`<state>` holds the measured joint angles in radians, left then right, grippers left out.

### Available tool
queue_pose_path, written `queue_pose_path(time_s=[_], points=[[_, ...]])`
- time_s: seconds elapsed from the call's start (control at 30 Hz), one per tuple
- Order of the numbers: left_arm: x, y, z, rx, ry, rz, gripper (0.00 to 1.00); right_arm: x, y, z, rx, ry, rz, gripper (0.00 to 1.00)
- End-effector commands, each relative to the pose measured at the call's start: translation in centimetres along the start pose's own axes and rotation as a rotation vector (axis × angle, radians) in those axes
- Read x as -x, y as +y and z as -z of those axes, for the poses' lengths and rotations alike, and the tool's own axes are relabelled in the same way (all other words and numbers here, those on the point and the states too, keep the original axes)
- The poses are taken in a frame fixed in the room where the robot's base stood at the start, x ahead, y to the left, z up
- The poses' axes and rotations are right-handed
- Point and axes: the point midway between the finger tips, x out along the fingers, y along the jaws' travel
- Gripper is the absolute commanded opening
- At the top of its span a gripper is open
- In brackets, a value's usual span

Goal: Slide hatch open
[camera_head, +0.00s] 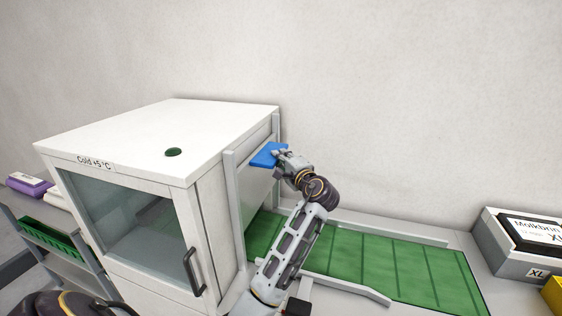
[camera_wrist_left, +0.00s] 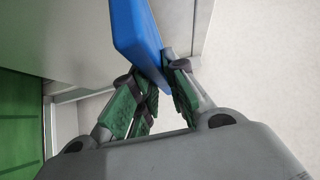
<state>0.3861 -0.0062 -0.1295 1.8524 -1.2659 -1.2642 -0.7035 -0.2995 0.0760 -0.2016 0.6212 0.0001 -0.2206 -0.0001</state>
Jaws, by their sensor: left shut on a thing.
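The hatch (camera_head: 256,195) is a pale panel between two upright grey rails on the right side of the white cold cabinet (camera_head: 190,130). A blue handle (camera_head: 264,156) sticks out near its top. My left gripper (camera_head: 280,153) is shut on this handle. In the left wrist view the blue handle (camera_wrist_left: 137,40) rises from between the green-padded fingers (camera_wrist_left: 160,88). Below the hatch's lower edge, the green belt (camera_head: 262,226) reaches up to the cabinet side. My arm hides part of that area. My right gripper is not in view.
The green belt (camera_head: 420,273) runs right from the cabinet between low grey guide rails. A grey box (camera_head: 505,255) marked XL stands at the far right. The cabinet's glass front door (camera_head: 130,215) is shut. A green tray (camera_head: 48,238) sits on a rack at left.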

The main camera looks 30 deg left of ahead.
Motion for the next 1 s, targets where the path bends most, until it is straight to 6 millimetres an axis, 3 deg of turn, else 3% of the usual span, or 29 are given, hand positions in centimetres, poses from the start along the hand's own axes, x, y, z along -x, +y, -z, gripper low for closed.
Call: queue_pose_path(time_s=[0.53, 0.57, 0.7, 1.0], points=[[0.0, -0.71, 0.0, 0.001, 0.0, 0.001, 0.0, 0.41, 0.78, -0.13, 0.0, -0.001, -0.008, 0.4], [0.0, -0.7, 0.0, 0.001, 0.0, 0.001, 0.16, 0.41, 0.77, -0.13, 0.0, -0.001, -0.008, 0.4], [0.0, -0.68, 0.0, 0.001, 0.0, 0.001, 0.34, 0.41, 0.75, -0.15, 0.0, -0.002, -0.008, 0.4], [0.01, -0.63, 0.0, 0.0, 0.0, 0.0, 0.36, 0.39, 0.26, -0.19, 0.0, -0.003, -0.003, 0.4]])
